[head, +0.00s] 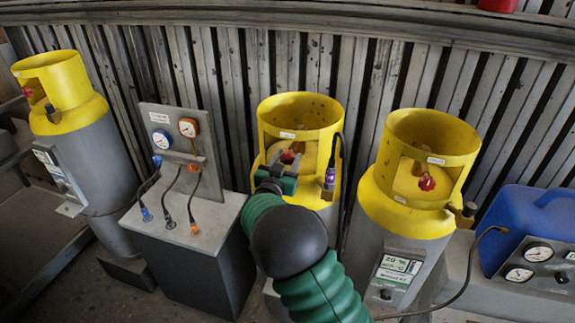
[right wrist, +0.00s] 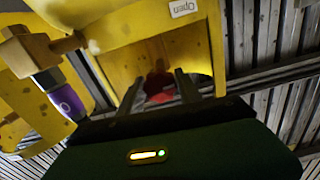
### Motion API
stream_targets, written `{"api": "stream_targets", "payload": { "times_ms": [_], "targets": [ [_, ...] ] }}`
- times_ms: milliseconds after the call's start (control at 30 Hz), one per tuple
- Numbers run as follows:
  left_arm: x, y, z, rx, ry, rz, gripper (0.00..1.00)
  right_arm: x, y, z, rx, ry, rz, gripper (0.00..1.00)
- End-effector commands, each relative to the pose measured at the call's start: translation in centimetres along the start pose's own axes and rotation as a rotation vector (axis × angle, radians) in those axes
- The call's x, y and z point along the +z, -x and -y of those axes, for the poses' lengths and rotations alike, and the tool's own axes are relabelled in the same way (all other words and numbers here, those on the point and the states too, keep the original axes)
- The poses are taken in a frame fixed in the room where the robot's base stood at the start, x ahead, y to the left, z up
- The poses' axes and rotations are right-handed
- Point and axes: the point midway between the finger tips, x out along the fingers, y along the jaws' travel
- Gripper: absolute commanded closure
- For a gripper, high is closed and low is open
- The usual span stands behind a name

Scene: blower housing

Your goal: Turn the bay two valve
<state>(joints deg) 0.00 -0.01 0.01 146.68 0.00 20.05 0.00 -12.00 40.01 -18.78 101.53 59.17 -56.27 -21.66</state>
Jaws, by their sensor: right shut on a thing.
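My right gripper (head: 286,168) reaches into the front opening in the yellow collar of the middle gas cylinder (head: 300,112). It is shut on the red valve knob (head: 290,155) there, which is partly hidden by the gripper. In the right wrist view the two dark fingers (right wrist: 160,90) reach to either side of the red knob (right wrist: 162,97), under the collar with an "Open" label (right wrist: 184,8). My left gripper is not in view. No bay number is readable.
A right cylinder (head: 425,135) has its own red knob (head: 427,182); another cylinder (head: 62,80) stands far left. A gauge panel (head: 183,125) with hoses stands on a box (head: 215,215). A blue container (head: 530,215) is at right. A purple-banded fitting (head: 330,177) sits close beside my gripper.

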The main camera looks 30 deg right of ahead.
Motion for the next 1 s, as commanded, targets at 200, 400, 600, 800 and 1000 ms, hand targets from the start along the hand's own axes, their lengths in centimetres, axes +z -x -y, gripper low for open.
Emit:
{"api": "stream_targets", "payload": {
  "times_ms": [200, 400, 600, 800, 1000],
  "targets": [
    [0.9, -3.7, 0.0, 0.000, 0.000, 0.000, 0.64, 0.6, -0.1, 0.0, -0.001, -0.197, -0.003, 0.99],
    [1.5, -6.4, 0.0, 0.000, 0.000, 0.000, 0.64, 0.6, -0.1, 0.0, -0.002, -0.386, -0.004, 0.99],
    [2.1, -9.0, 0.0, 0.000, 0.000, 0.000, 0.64, 0.5, 0.0, 0.1, -0.003, -0.577, -0.003, 0.99],
    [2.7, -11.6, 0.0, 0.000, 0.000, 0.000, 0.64, 0.5, 0.0, 0.1, -0.003, -0.767, -0.003, 0.99],
    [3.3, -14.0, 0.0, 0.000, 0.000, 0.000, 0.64, 0.5, 0.0, 0.1, -0.003, -0.956, -0.002, 0.99]
  ]
}}
